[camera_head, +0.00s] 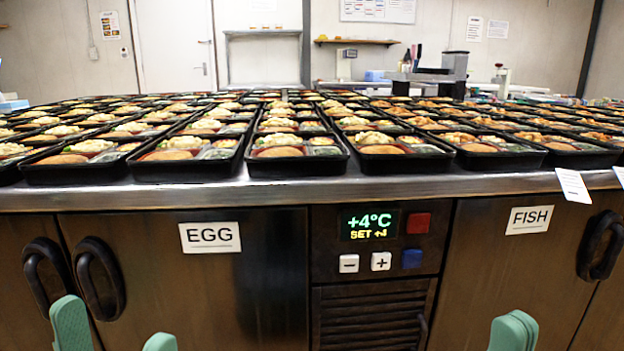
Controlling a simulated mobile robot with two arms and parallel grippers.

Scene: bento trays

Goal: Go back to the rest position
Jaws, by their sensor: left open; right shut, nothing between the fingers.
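My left gripper (114,325) shows at the bottom left as two green fingers spread wide apart. It is open and empty, in front of the cabinet door below the EGG label (210,237). My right gripper (514,328) shows at the bottom right as green fingers closed together. It is shut with nothing between the fingers, in front of the door below the FISH label (529,219). Both grippers are low in the picture, below the counter edge and apart from the trays. The rest of both arms is out of view.
A steel counter (400,187) is covered with many rows of filled black bento trays (295,165). Its front has dark door handles (98,278) and a cooling panel with a +4°C display (370,224). A white tag (573,185) hangs at the counter's right edge.

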